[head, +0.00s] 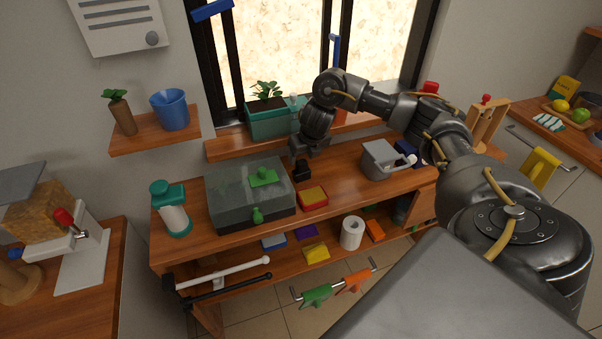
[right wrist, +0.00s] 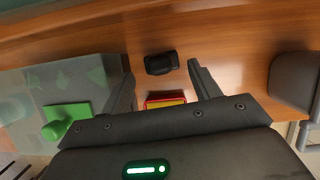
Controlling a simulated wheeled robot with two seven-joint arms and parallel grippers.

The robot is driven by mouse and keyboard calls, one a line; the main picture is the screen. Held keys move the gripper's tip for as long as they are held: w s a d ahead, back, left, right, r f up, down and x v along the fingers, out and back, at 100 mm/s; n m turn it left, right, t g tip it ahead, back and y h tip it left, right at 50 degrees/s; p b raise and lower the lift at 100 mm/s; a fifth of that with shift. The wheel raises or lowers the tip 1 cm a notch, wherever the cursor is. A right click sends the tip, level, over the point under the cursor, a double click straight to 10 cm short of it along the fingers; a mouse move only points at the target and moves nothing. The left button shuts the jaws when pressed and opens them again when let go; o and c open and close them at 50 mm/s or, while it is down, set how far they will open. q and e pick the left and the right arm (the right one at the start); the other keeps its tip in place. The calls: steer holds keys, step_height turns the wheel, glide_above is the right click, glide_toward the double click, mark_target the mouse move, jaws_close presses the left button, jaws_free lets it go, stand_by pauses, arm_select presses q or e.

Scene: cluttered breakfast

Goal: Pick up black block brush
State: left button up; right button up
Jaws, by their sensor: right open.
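The black block brush (head: 302,171) is a small dark block on the wooden counter, between the clear-lidded box and the grey pot, just behind a red-and-yellow sponge. My right gripper (head: 303,156) is above and slightly behind it, pointing down. In the right wrist view, the brush (right wrist: 161,63) lies between the lines of the two spread fingers (right wrist: 160,78), which hold nothing. Whether the fingers reach down to the brush's height I cannot tell. My left gripper is not in view.
The clear box (head: 232,205) with green knobs stands left of the brush. The red-and-yellow sponge (head: 313,197) lies in front of it. The grey pot (head: 380,160) stands to the right, and a teal planter (head: 268,122) on the sill behind. Bare counter lies between sponge and pot.

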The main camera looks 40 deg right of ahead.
mark_target(302, 161)
steer(key=shift+f, duration=0.15)
steer(key=b+x, duration=0.1)
steer(key=x, duration=0.4)
steer(key=shift+b, duration=0.4)
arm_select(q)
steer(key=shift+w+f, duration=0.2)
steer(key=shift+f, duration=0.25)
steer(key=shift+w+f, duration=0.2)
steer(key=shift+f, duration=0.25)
arm_select(e)
steer(key=shift+s, duration=0.1)
steer(key=shift+c, duration=0.3)
steer(key=c, duration=1)
steer(key=shift+c, duration=0.2)
